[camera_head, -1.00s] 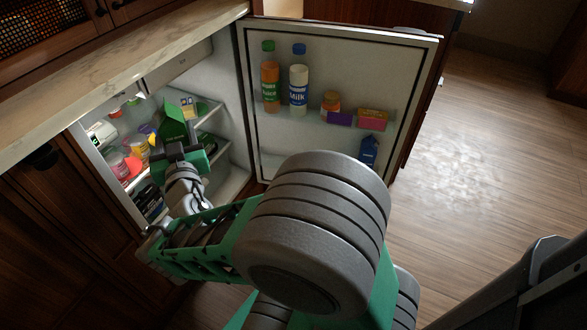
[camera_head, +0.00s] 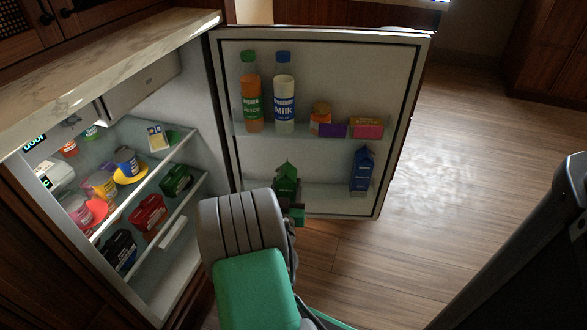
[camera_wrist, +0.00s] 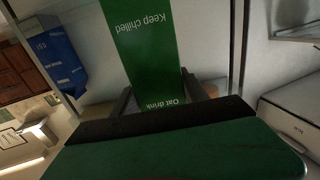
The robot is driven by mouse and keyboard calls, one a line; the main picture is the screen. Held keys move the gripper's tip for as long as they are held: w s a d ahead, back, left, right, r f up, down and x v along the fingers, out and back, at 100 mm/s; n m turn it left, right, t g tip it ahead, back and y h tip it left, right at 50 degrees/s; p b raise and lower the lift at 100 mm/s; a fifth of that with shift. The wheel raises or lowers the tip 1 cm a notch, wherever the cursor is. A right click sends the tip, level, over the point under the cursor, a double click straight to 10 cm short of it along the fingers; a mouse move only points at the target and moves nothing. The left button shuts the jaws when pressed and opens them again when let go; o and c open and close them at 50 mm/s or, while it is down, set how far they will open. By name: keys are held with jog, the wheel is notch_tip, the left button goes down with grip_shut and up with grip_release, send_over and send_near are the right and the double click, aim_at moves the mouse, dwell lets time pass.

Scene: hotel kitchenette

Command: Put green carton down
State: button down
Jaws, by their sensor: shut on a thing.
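The green carton (camera_head: 286,180) is at the lower shelf of the open fridge door, upright as seen in the head view. My gripper (camera_head: 296,208) is shut on it, mostly hidden behind my arm. In the wrist view the green carton (camera_wrist: 150,45) stands between the two fingers of my gripper (camera_wrist: 165,90), with the words "Keep chilled" and "Oat drink" upside down. The carton's base is hidden, so I cannot tell whether it touches the shelf.
A blue carton (camera_head: 361,170) stands to the right on the lower door shelf (camera_head: 328,193). A juice bottle (camera_head: 250,95), a milk bottle (camera_head: 284,95) and small items are on the upper door shelf. The fridge interior at left holds several cans and tubs.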

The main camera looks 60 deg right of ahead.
jog(key=p, duration=0.4)
send_near(291, 157)
jog(key=w+d+r, duration=0.1)
jog(key=d, duration=0.1)
jog(key=d+r, duration=0.1)
jog(key=d, duration=0.1)
jog(key=w+d+r, duration=0.1)
jog(key=d, duration=0.1)
jog(key=shift+w+r, duration=0.3)
jog(key=shift+r, duration=0.1)
notch_tip(291, 157, down, 4)
jog(key=shift+r+b, duration=0.2)
jog(key=shift+b, duration=0.9)
jog(key=shift+f, duration=0.2)
jog(key=c, duration=0.6)
grip_release()
